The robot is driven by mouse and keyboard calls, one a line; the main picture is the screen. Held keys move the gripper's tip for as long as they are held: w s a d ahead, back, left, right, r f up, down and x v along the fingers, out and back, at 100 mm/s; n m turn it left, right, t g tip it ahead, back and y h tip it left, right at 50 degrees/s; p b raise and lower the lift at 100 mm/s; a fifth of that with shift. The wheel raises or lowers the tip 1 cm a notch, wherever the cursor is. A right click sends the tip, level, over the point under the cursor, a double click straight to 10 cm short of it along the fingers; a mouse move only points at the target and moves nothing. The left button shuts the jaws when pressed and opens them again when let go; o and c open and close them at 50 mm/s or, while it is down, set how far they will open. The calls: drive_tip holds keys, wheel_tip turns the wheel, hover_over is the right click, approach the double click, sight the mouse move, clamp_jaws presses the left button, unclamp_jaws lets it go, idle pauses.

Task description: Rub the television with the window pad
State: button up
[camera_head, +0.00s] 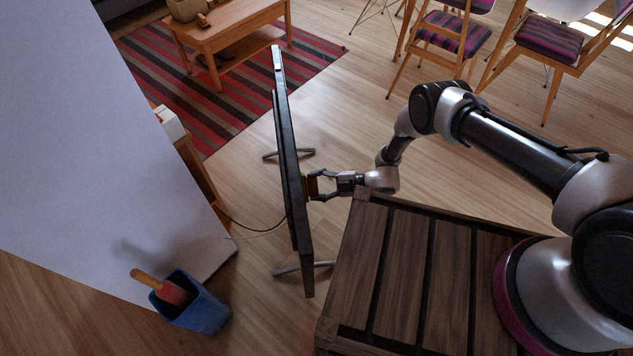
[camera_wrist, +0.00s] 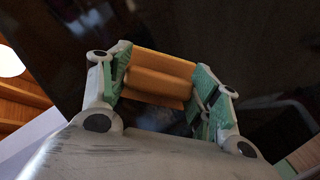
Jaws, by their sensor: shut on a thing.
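The television (camera_head: 291,170) stands upright on thin feet and shows edge-on in the head view. Its dark panel (camera_wrist: 215,40) fills most of the background in the wrist view. My gripper (camera_head: 314,186) is at the television's right side, about mid-height. It is shut on the window pad (camera_wrist: 157,78), an orange-brown block held between the two green-lined fingers. In the head view the pad (camera_head: 309,186) sits between the fingertips and the television, at or very near its surface. I cannot tell for sure whether it touches. Part of the pad is hidden by the fingers.
A slatted dark wooden platform (camera_head: 408,265) lies under my arm. A blue bin (camera_head: 199,312) with a wooden-handled tool (camera_head: 163,287) stands at the lower left beside a white wall (camera_head: 90,150). A wooden coffee table (camera_head: 230,36) stands on a striped rug (camera_head: 165,77). Chairs (camera_head: 455,35) stand at the back right.

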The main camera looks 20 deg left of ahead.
sight(310, 195)
drive_tip(key=shift+s+d, duration=0.4)
drive_tip(key=shift+s, duration=0.4)
drive_tip(key=shift+s+d, duration=0.4)
drive_tip(key=shift+s, duration=0.35)
drive_tip(key=shift+s+d, duration=0.35)
drive_tip(key=shift+s, duration=0.5)
drive_tip(key=shift+s+d, duration=0.3)
drive_tip(key=shift+s, duration=0.5)
drive_tip(key=shift+d, duration=0.15)
drive_tip(key=shift+w+d, duration=0.5)
drive_tip(key=shift+d, duration=0.35)
drive_tip(key=shift+w+d, duration=0.45)
drive_tip(key=shift+d, duration=0.4)
drive_tip(key=shift+w+d, duration=0.5)
drive_tip(key=shift+d, duration=0.35)
drive_tip(key=shift+w+d, duration=0.35)
drive_tip(key=shift+d, duration=0.3)
drive_tip(key=shift+w+d, duration=0.3)
drive_tip(key=shift+d, duration=0.35)
